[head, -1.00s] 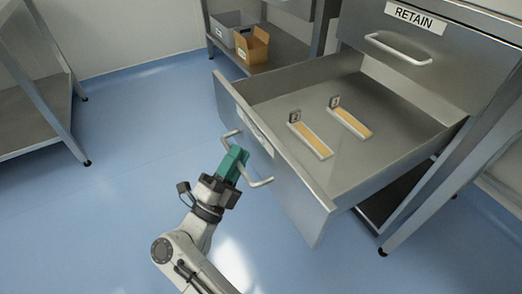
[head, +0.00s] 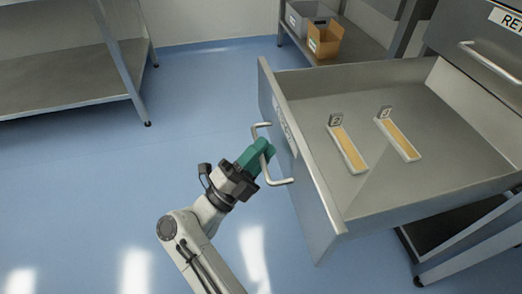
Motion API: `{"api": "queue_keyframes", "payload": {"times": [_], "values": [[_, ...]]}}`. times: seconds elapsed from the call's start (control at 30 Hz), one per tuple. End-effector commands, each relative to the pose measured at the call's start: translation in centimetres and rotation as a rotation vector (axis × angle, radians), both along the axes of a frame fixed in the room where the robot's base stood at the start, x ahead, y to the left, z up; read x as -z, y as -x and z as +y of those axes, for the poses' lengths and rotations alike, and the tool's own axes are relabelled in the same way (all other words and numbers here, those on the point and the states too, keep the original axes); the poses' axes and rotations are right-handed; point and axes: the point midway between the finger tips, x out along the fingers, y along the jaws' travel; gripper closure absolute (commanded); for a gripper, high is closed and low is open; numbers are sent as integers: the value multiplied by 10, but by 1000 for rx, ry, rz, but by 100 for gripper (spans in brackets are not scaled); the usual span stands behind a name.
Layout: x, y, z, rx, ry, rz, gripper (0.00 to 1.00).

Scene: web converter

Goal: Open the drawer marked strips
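An open steel drawer (head: 322,195) juts far out of the cabinet at the right in the head view. A pale label (head: 286,132) is on its front, too slanted to read. Its bar handle (head: 282,182) faces left. My gripper (head: 263,150), with teal fingers, is at the middle of this handle and appears closed around the bar. Inside the drawer lie two shallow trays, a left one (head: 348,152) and a right one (head: 399,137), each with a tan strip and a small upright tag.
A closed drawer with a cut-off label (head: 508,21) and its own handle (head: 490,64) is above right. A shelf at the back holds a grey bin (head: 305,17) and an orange-brown box (head: 326,42). A steel rack (head: 70,85) stands at the left. The blue floor (head: 80,190) between is clear.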

Motion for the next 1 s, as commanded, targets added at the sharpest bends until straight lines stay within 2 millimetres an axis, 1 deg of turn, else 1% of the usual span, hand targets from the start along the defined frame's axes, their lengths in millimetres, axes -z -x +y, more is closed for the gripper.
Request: {"api": "queue_keyframes", "payload": {"times": [0.03, 0.13, 0.17, 0.47, 0.57, 0.8, 1.0], "values": [[0, 0, 0, 1, 1, 1, 73], [0, 0, 0, 1, 1, -1, 64], [0, 0, 0, 1, 1, -1, 62], [1, 2, 3, -1, 0, -2, 62], [6, 8, 10, -3, 1, -1, 62], [29, 36, 38, -4, 2, -1, 62], [47, 56, 58, -3, 1, -1, 62]]}}
